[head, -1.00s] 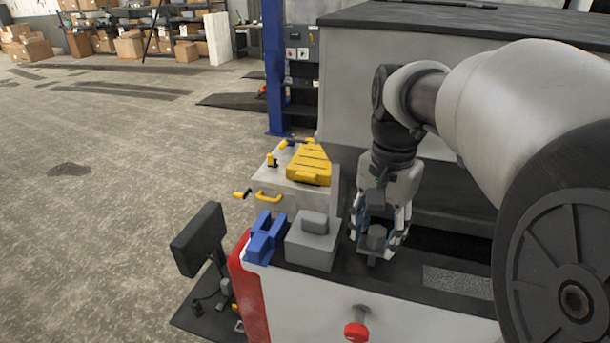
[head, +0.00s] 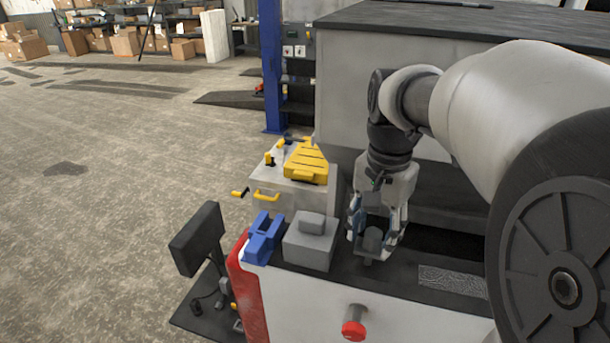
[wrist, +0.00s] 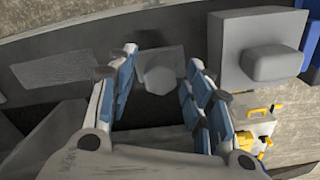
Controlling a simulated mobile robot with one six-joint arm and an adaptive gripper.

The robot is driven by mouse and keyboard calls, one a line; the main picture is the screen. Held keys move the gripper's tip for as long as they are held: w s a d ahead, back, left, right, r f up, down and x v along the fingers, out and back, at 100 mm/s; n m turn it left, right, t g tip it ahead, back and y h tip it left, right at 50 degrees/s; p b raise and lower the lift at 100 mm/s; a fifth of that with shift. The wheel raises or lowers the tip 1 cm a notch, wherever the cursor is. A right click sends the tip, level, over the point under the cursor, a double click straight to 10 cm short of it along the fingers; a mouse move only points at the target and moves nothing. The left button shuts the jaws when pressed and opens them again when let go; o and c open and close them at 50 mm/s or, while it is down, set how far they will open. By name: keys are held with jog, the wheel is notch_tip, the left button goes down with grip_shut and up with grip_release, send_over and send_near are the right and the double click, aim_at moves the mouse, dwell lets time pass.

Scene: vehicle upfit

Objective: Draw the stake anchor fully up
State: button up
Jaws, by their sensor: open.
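The stake anchor (head: 370,243) is a short dark grey post with a faceted head on a flat square base, set in the black top edge of the vehicle's side wall. In the wrist view its head (wrist: 160,80) shows from above, between and just beyond the fingertips. My gripper (head: 375,228) points down over it, its blue-padded fingers spread on either side. In the wrist view the open fingers (wrist: 157,72) flank the head, with visible gaps on both sides. Whether the post is raised or seated is hard to tell.
A grey box with a smaller block (head: 310,240) stands close left of the anchor, with a blue bracket (head: 263,240) beyond it. A red knob (head: 354,330) sticks out from the white side panel. A grey cabinet with yellow parts (head: 290,190) stands behind. A textured plate (head: 452,281) lies right.

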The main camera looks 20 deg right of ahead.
aim_at(374, 233)
jog(key=shift+r, duration=0.1)
jog(key=shift+r+p, duration=2.85)
jog(key=shift+r, duration=0.55)
